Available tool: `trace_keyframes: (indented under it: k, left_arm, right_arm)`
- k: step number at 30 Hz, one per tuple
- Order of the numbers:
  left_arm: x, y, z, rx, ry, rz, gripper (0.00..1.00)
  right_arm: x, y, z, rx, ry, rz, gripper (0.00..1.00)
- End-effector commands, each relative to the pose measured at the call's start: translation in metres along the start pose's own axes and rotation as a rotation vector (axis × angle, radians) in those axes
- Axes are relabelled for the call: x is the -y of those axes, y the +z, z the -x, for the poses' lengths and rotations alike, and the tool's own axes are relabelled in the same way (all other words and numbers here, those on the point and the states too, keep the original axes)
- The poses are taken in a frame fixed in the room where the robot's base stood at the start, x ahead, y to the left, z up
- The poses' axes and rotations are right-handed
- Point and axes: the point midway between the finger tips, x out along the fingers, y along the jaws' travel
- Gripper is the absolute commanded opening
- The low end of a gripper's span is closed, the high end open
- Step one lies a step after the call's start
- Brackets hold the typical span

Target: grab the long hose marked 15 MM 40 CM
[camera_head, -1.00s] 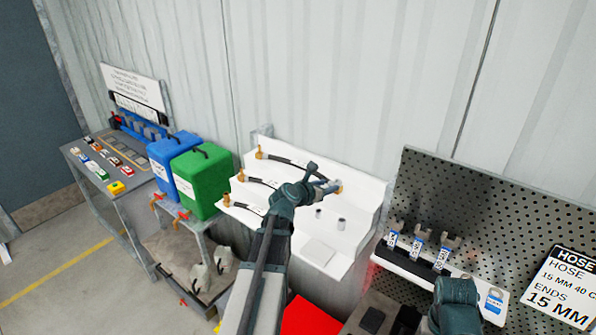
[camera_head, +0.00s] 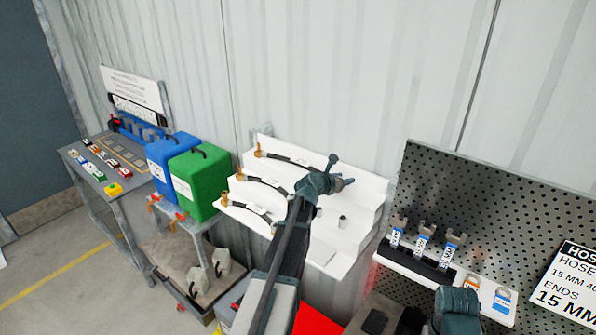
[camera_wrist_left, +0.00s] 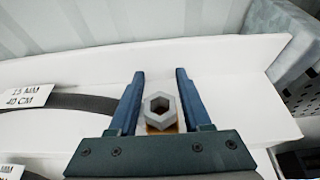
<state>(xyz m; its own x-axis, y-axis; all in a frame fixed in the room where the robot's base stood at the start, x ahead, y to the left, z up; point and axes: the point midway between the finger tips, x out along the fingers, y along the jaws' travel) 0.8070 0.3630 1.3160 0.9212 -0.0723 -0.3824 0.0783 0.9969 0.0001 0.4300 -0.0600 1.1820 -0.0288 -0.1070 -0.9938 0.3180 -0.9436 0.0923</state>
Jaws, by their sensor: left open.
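The long black hose (camera_head: 290,160) lies on the top step of the white stepped shelf (camera_head: 352,207), its left brass end upright. In the left wrist view, the hose (camera_wrist_left: 75,102) runs in from the left under a label (camera_wrist_left: 28,96) that seems to read 15 MM 40 CM. A grey hex fitting with a brass part (camera_wrist_left: 159,108) shows between my left gripper's fingers. My left gripper (camera_head: 342,172) is open, its fingers either side of the fitting; whether they touch it, I cannot tell. It also shows in the left wrist view (camera_wrist_left: 158,75).
Two shorter hoses (camera_head: 262,181) (camera_head: 246,208) lie on the lower steps. Green (camera_head: 203,180) and blue (camera_head: 170,157) containers stand to the left. A perforated board (camera_head: 490,200) with wrenches (camera_head: 424,240) stands to the right. The corrugated wall is close behind the shelf.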

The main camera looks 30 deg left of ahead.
Motion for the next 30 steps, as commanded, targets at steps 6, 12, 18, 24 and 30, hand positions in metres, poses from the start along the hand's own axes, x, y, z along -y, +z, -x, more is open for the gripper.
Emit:
trace_keyframes:
  k: [6,12,18,24,30]
  left_arm:
    - [0.0,0.0,-0.0065,0.0,0.001,0.0,0.49]
    - [0.0,0.0,-0.0064,0.0,0.0,0.0,0.24]
    - [0.0,-0.0001,-0.0065,0.0,0.0,0.0,0.0]
    - [0.0,-0.0001,-0.0065,0.0,0.0,0.0,0.0]
    - [-0.0002,0.0003,-0.0064,0.0,0.001,-0.003,0.0]
  right_arm:
    - [0.0002,-0.0002,-0.0025,0.0,0.0,0.002,0.5]
    - [0.0002,-0.0002,-0.0024,0.0,0.0,0.002,0.5]
    - [0.0002,-0.0002,-0.0024,0.0,0.0,0.002,0.5]
    - [0.0002,-0.0002,-0.0025,0.0,0.0,0.002,0.5]
    - [0.0002,-0.0002,-0.0022,0.0,0.0,0.002,0.5]
